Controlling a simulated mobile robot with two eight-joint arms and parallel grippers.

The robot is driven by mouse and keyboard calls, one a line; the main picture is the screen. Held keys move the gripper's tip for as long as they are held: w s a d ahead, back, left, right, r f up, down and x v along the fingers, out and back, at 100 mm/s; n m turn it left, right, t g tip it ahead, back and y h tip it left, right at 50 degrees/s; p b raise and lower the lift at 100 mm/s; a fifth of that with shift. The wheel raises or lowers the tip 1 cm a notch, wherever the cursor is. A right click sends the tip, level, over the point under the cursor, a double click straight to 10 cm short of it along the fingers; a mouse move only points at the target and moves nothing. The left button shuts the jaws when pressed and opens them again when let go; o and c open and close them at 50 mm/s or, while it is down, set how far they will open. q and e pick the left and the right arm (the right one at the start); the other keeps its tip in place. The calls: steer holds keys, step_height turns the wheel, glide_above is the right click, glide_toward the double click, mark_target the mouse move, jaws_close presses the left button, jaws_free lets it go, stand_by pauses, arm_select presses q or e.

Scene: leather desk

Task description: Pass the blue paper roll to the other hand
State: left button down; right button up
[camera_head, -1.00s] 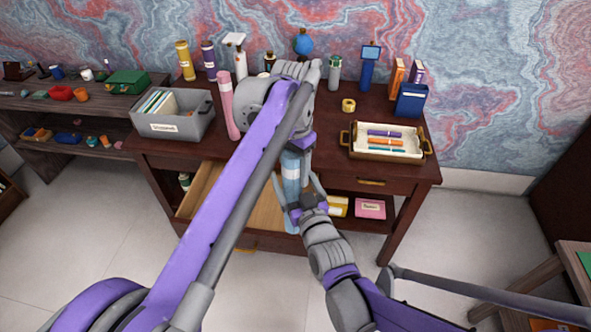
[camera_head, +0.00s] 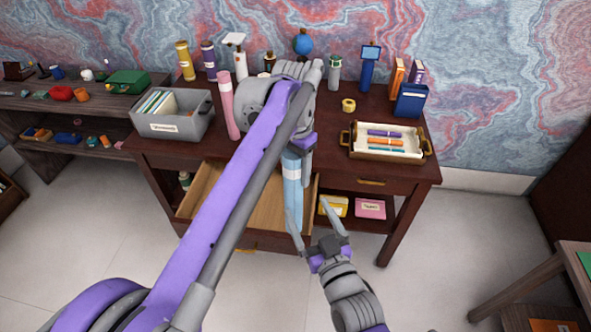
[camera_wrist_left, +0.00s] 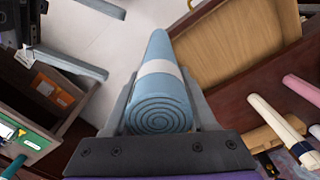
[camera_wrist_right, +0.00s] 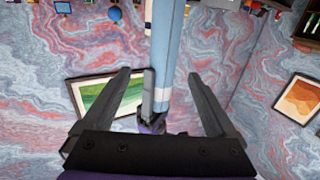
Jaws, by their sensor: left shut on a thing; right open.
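The blue paper roll (camera_head: 292,172), with a white band, hangs nearly upright in front of the desk. My left gripper (camera_head: 299,150) is shut on its upper part. The left wrist view shows the roll's spiral end (camera_wrist_left: 158,113) between the left fingers. My right gripper (camera_head: 311,212) is open and empty, low and to the right of the roll in the head view, with one finger overlapping the roll's lower end. In the right wrist view the roll (camera_wrist_right: 166,50) lies between the open fingers (camera_wrist_right: 162,85); I cannot tell whether they touch it.
The desk (camera_head: 285,128) has an open drawer (camera_head: 222,190) behind the roll.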

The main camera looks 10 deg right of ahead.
steer(key=s+d+f+m+g+h, duration=0.2)
steer(key=s+d+f+g+h, duration=0.1)
steer(key=s+d+f+g, duration=0.6)
steer(key=s+f+g, duration=0.2)
steer(key=s+g, duration=0.1)
steer(key=shift+s+f+h, duration=0.15)
steer(key=shift+f+h, duration=0.05)
steer(key=shift+h, duration=0.2)
